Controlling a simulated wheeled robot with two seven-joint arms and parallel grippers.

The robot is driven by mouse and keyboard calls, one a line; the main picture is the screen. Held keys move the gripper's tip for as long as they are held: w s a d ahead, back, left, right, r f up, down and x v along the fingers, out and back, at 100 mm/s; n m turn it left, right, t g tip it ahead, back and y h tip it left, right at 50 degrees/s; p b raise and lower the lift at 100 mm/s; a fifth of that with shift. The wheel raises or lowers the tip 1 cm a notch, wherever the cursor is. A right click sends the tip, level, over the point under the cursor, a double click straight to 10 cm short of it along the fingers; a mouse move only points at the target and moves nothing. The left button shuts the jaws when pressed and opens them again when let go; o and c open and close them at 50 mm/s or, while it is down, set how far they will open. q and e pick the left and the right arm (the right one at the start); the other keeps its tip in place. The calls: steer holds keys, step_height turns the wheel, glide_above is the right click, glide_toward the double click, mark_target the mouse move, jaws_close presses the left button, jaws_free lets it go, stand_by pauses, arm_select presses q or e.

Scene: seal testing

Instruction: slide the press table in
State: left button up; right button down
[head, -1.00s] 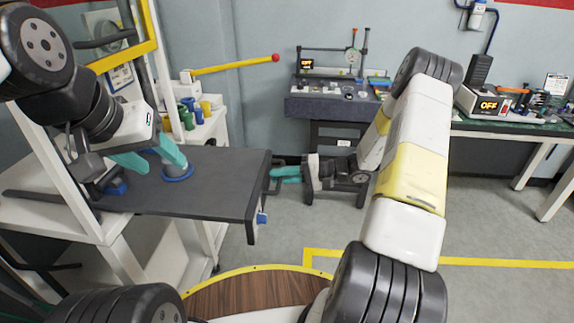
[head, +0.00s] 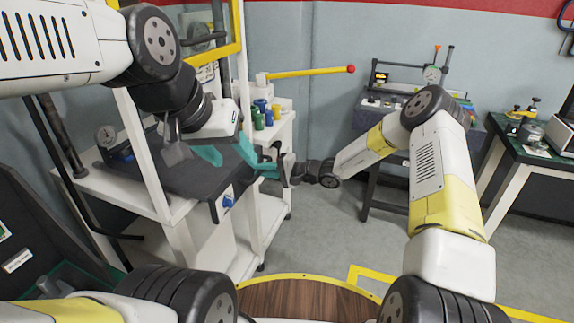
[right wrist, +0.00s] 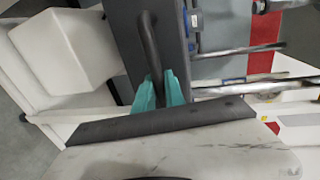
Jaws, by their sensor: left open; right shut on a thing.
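The press table (head: 185,178) is a dark grey plate in the white press frame, with a blue knob (head: 228,201) on its front edge. Its near part sticks out of the frame. My right gripper (head: 268,168) is at the table's right edge. In the right wrist view its teal fingers (right wrist: 160,92) are shut on the dark bar handle (right wrist: 150,45) of the table. My left gripper (head: 226,152) is open above the table, its fingers pointing right, close to the right gripper. The left arm covers part of the table top. The part with a blue ring is hidden.
A yellow lever (head: 305,72) with a red knob reaches right behind the press. Blue, green and yellow cylinders (head: 262,112) stand on a white shelf behind the table. A bench with a dial gauge (head: 432,74) is at the back right. Grey floor lies clear between.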

steer(key=x, duration=0.3)
steer(key=r+x, duration=0.1)
steer(key=x, duration=0.2)
steer(key=shift+w+a+r, duration=0.1)
steer(key=shift+a+r, duration=0.05)
steer(key=shift+a, duration=0.3)
steer(key=c, duration=1.4)
jaws_free()
steer(key=shift+a, duration=0.15)
steer(key=shift+v, duration=3.95)
